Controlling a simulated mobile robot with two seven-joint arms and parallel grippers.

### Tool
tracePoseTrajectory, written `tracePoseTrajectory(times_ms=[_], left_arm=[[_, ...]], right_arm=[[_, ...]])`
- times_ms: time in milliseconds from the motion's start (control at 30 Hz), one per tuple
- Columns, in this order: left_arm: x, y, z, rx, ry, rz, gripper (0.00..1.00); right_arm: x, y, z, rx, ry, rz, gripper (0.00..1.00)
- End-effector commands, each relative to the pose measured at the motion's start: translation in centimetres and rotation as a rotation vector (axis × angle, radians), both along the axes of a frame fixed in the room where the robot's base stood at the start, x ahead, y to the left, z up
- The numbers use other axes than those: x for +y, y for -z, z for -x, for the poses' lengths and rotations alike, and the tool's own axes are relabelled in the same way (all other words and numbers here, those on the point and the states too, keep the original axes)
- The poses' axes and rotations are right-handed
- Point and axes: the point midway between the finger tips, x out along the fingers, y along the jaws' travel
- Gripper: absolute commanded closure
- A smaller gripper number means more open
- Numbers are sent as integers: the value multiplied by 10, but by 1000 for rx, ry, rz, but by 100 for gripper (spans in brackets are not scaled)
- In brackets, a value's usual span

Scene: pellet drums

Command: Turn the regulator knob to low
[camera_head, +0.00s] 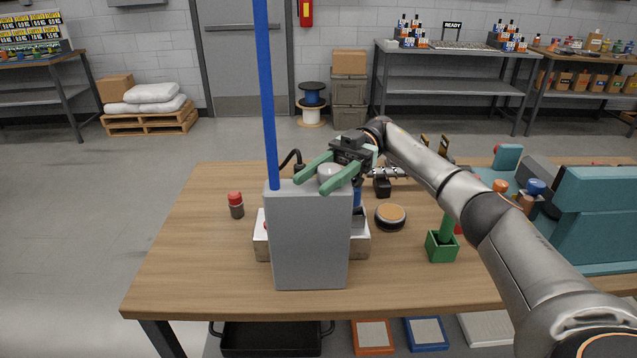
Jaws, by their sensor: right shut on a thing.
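A tall grey box (308,245) stands at the front of the wooden table, with a round pale grey knob (329,171) at its top. I take this knob to be the regulator knob; no low mark or other setting can be read from here. My right gripper (315,184) reaches in from the right. Its two green fingers lie on either side of the knob and are shut on it. The fingers partly cover the knob. My left gripper is not in view.
A tall blue post (268,90) rises at the box's left corner. A red-capped bottle (236,205) stands left of it, and a round tin (390,216) and green holder (441,246) stand right. Teal equipment (600,215) fills the right end. The table's front left (185,270) is clear.

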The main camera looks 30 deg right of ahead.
Motion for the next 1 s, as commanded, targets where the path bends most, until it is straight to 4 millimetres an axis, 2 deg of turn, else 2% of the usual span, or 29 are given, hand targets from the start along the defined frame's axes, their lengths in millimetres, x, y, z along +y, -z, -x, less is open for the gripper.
tracePoseTrajectory(times_ms=[467, 500, 733, 1000], left_arm=[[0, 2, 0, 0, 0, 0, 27], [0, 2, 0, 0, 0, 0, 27], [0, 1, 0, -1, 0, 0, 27], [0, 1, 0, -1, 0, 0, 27]], right_arm=[[1, 1, 1, 2, -17, 1, 100], [1, 1, 1, 2, -17, 1, 47], [1, 1, 1, 1, -15, 0, 22], [0, 0, 0, 0, -13, 0, 22]])
